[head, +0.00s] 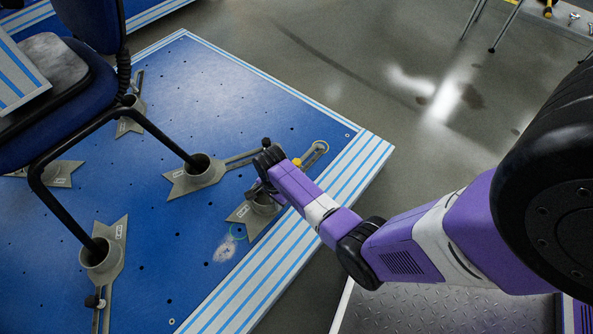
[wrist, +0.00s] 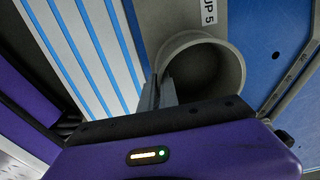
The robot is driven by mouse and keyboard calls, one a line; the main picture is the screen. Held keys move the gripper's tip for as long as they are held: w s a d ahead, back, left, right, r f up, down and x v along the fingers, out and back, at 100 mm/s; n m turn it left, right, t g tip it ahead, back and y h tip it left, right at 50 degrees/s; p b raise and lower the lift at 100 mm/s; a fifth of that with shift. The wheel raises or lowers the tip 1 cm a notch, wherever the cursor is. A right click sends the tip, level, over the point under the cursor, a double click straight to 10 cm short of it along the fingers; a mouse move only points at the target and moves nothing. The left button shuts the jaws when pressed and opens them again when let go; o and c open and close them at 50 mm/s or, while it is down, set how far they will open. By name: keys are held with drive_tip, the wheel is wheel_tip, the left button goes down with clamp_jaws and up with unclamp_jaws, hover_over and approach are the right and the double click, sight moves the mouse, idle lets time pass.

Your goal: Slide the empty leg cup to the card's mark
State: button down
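The empty leg cup (head: 262,203) is a grey round cup on a flat grey base plate on the blue platform. My gripper (head: 262,186) is at its rim and hides part of it. In the wrist view the cup (wrist: 215,75) is hollow and empty, with a label (wrist: 208,12) ending in "UP 5" beside it. My gripper's grey fingers (wrist: 158,93) are close together at the left part of the cup's wall, apparently one on each side of it. I cannot make out a card.
A blue chair (head: 62,88) stands with its black legs in other grey cups (head: 200,170) (head: 101,258). A slotted grey arm (head: 315,153) with a yellow knob (head: 297,162) lies behind my gripper. A pale smudge (head: 224,248) marks the platform. Striped edging (head: 345,175) borders it.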

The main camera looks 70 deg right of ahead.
drive_tip(key=shift+a, duration=0.1)
drive_tip(key=shift+w+a+p, duration=0.25)
drive_tip(key=shift+a+p, duration=0.1)
drive_tip(key=shift+a, duration=0.55)
drive_tip(key=shift+w+a+p, duration=0.25)
drive_tip(key=shift+a+p, duration=0.1)
drive_tip(key=shift+a, duration=0.55)
drive_tip(key=c, duration=1.6)
unclamp_jaws()
drive_tip(key=shift+c, duration=0.2)
wheel_tip(320, 180, up, 6)
drive_tip(key=p, duration=0.6)
